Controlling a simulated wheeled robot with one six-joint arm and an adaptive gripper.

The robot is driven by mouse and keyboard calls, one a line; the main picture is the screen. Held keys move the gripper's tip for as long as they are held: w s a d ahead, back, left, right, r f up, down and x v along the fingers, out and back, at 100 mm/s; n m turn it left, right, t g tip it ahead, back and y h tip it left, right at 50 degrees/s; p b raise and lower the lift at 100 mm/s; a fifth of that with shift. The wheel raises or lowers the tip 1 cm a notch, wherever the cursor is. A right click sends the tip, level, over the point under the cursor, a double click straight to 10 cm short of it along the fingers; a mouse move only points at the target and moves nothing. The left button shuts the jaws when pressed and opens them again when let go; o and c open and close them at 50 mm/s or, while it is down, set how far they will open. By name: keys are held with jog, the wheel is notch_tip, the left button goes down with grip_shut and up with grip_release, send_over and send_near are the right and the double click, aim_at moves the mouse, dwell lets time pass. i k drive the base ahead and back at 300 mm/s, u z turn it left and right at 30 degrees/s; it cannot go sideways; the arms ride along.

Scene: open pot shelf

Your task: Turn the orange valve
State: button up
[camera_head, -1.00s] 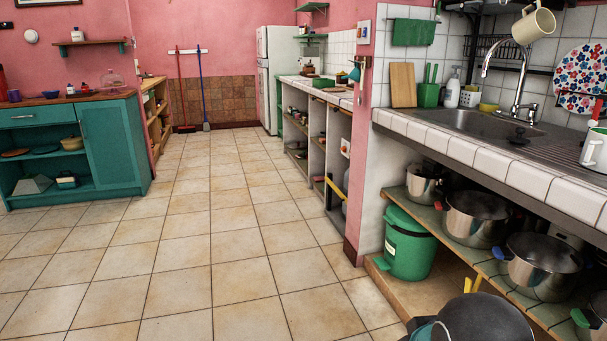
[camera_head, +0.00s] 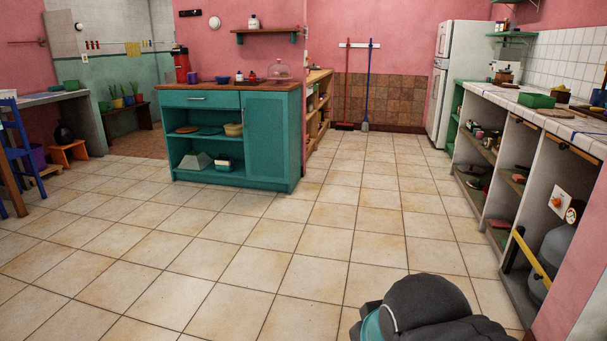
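A small orange knob (camera_head: 557,203), which looks like the orange valve, sits on a white plate at the right, inside the open shelf under the tiled counter. It is small in the picture, so its exact shape is hard to tell. A grey gas cylinder (camera_head: 556,252) with a round gauge on top stands beside and below it, partly cut off by the pink wall edge. A dark rounded part of my arm with a teal band shows at the bottom. The fingers of my gripper are not in view.
Tiled floor (camera_head: 300,255) lies open ahead. A teal cabinet (camera_head: 268,140) stands left of centre. A yellow bar (camera_head: 531,252) slants in front of the right shelf. The pink wall end (camera_head: 575,290) is close at right. A blue chair (camera_head: 18,150) is far left.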

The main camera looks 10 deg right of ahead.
aim_at(556, 202)
jog(key=z, duration=0.3)
jog(key=i, duration=1.9)
jog(key=z, duration=1.1)
jog(key=i, duration=0.45)
jog(key=z, duration=0.15)
